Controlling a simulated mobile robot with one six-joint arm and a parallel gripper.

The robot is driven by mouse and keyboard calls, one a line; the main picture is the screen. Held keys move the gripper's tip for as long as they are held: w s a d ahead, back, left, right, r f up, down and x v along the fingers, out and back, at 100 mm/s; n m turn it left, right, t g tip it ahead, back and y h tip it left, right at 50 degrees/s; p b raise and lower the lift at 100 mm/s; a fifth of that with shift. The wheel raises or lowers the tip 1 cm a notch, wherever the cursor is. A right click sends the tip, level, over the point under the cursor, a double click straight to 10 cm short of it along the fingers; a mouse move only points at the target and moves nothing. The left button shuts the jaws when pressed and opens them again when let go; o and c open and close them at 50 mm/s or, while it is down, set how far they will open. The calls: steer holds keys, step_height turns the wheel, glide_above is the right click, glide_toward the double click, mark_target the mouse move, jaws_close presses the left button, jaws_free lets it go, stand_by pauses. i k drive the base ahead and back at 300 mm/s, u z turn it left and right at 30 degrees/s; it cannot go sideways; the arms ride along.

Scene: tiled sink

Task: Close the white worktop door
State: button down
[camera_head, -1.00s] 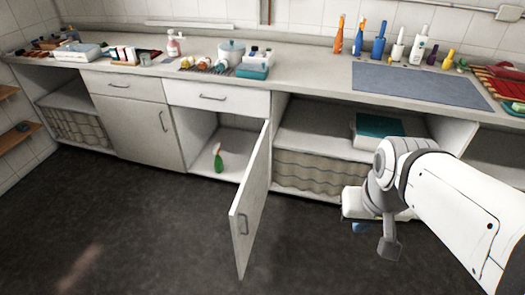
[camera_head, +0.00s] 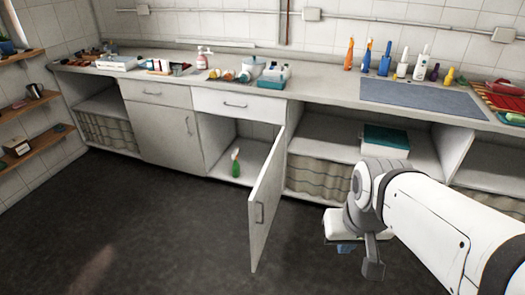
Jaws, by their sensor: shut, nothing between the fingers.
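The white worktop door (camera_head: 268,200) stands wide open below a drawer, jutting out toward me over the floor. Its hinge side is at the right of the open compartment (camera_head: 222,150), and its handle (camera_head: 259,213) is on the face turned right, near the free edge. My gripper (camera_head: 345,246) is to the right of the door, low in front of the cabinets and apart from the door. It looks shut and empty, though its fingers are small and partly hidden by my wrist.
A green spray bottle (camera_head: 236,164) stands inside the open compartment. Left of it is a closed door (camera_head: 160,133). Bottles and a blue-grey mat (camera_head: 420,97) are on the worktop (camera_head: 325,92). The dark floor (camera_head: 165,225) left of the door is clear. Wall shelves (camera_head: 38,145) are at the far left.

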mark_target(264, 199)
steer(key=i, duration=1)
steer(key=u, duration=0.1)
